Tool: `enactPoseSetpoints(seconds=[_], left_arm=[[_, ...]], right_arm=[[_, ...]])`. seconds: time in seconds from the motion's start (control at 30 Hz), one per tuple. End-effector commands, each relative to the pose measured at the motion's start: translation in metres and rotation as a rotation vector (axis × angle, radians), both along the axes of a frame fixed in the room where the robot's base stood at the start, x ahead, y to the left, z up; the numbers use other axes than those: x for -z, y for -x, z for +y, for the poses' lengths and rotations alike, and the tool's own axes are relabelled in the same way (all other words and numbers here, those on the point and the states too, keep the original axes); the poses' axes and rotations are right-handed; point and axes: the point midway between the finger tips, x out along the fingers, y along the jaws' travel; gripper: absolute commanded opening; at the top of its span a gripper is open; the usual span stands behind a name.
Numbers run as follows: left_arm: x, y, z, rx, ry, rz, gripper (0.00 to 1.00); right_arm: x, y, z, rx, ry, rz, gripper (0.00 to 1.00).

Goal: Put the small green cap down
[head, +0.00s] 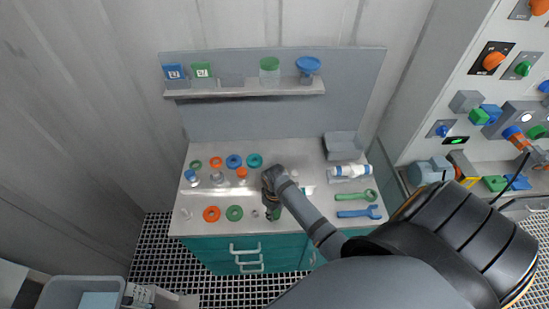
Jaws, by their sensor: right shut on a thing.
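My right gripper (271,210) reaches down over the front middle of the grey worktop (218,196). It is shut on a small green thing, likely the small green cap (278,212). Only a sliver of the green shows beside the dark fingers, near the worktop's front edge. My fingers and wrist hide the rest. I cannot tell whether the cap touches the worktop. My left gripper is out of view.
A green wrench (354,195) and a blue wrench (358,212) lie at right. A shelf (240,90) stands behind.

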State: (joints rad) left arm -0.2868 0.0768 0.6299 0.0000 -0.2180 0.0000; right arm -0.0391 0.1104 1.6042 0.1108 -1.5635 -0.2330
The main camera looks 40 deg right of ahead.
Motion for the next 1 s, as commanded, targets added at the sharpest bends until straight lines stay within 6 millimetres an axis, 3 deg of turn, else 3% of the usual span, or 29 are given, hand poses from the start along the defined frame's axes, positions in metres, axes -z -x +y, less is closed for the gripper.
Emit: enactPoseSetpoints(seconds=[0.2,0.23,0.37,0.77,1.0], left_arm=[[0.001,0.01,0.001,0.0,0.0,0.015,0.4],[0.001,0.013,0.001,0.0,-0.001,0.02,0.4],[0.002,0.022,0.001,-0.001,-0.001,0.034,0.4],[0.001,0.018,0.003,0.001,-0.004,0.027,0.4],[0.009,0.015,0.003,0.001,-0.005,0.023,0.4]], right_arm=[[0.005,0.0,0.0,0.0,0.0,0.001,0.0],[0.004,0.0,0.0,0.0,0.0,0.001,0.41],[0.004,0.0,0.0,0.0,0.0,0.001,0.58],[-0.004,0.0,-0.001,0.0,0.001,0.0,0.6],[-0.059,-0.001,-0.001,-0.001,0.001,-0.005,0.6]])
